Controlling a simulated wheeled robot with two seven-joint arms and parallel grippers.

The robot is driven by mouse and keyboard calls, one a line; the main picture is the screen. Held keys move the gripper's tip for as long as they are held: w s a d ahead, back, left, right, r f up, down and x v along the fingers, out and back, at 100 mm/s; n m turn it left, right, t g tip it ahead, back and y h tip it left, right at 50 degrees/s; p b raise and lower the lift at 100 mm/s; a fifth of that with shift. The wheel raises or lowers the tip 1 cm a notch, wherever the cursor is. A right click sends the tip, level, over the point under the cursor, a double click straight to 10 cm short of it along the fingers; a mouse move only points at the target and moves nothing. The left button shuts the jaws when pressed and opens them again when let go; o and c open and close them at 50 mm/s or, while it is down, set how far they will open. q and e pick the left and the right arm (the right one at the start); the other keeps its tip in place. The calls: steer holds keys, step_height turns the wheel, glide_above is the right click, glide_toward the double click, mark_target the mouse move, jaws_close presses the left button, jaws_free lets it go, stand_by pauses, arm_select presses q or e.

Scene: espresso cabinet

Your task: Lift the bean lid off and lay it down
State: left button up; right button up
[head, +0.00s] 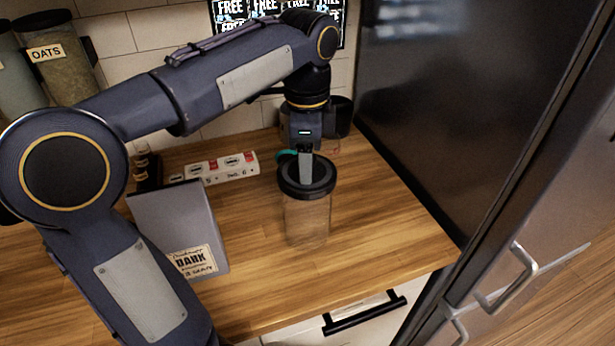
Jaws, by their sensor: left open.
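A clear glass jar (307,222) stands upright on the wooden counter, near its right end. Its round dark lid (289,187) sits on top of the jar. My left gripper (306,176) reaches down from above, with its grey finger over the middle of the lid. It is open. The finger hides the lid's centre, and I cannot tell whether it touches the lid. No beans can be made out through the glass. My right gripper is not in view.
A grey box labelled DARK (178,220) stands left of the jar. A white power strip (222,168) lies behind. Another dark-topped container (343,112) is behind my gripper. A tall dark fridge (430,90) bounds the right. Counter in front of the jar is clear.

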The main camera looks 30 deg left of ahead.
arm_select(q)
steer(key=shift+c, duration=0.3)
steer(key=c, duration=0.9)
steer(key=shift+c, duration=0.7)
